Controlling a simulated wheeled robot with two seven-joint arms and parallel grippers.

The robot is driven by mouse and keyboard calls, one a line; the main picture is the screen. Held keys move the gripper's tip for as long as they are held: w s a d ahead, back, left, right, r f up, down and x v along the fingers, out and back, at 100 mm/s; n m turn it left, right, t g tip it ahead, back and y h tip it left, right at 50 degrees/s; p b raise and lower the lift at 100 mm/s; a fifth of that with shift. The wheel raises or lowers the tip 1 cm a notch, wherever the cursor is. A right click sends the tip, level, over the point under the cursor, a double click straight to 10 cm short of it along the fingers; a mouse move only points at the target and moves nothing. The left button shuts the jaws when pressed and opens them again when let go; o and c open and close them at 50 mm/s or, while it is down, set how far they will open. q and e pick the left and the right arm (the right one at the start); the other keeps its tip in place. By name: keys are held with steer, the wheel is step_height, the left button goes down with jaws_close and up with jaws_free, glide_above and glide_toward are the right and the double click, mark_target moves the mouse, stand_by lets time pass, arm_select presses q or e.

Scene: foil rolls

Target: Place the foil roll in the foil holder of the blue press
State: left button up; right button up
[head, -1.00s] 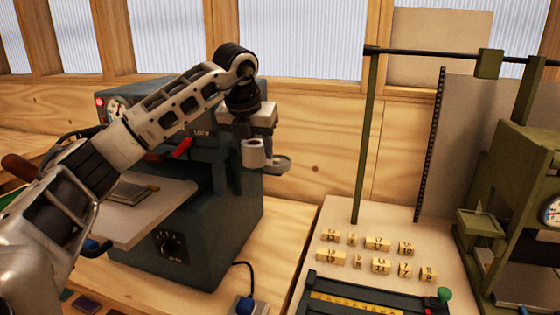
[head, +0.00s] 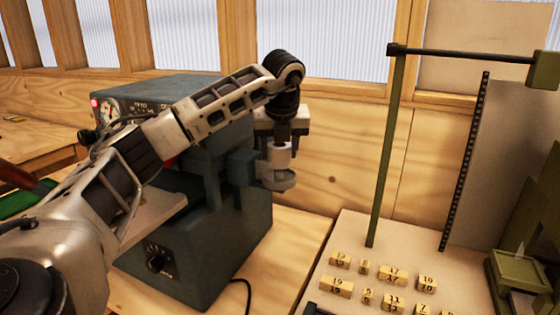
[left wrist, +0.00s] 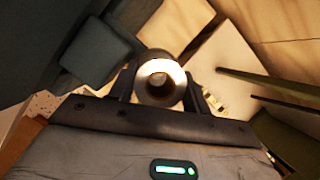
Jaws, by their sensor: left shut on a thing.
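The foil roll (head: 280,157) is a short pale cylinder with a hollow core, hanging upright below my left gripper (head: 281,143). In the left wrist view the roll (left wrist: 158,70) shows end-on between the two dark fingers, which are shut on it. My right gripper is out of view.
My left arm crosses in front of the press and hides part of its top. A pale board with several numbered wooden blocks (head: 393,274) lies to the right. A green post (head: 385,160) stands behind them. The wooden wall is close behind the holder.

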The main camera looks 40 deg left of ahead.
mark_target(280, 162)
arm_select(q)
step_height(280, 162, down, 3)
steer(key=shift+f, duration=0.1)
steer(key=shift+f, duration=0.1)
steer(key=o, duration=0.7)
steer(key=shift+o, duration=0.3)
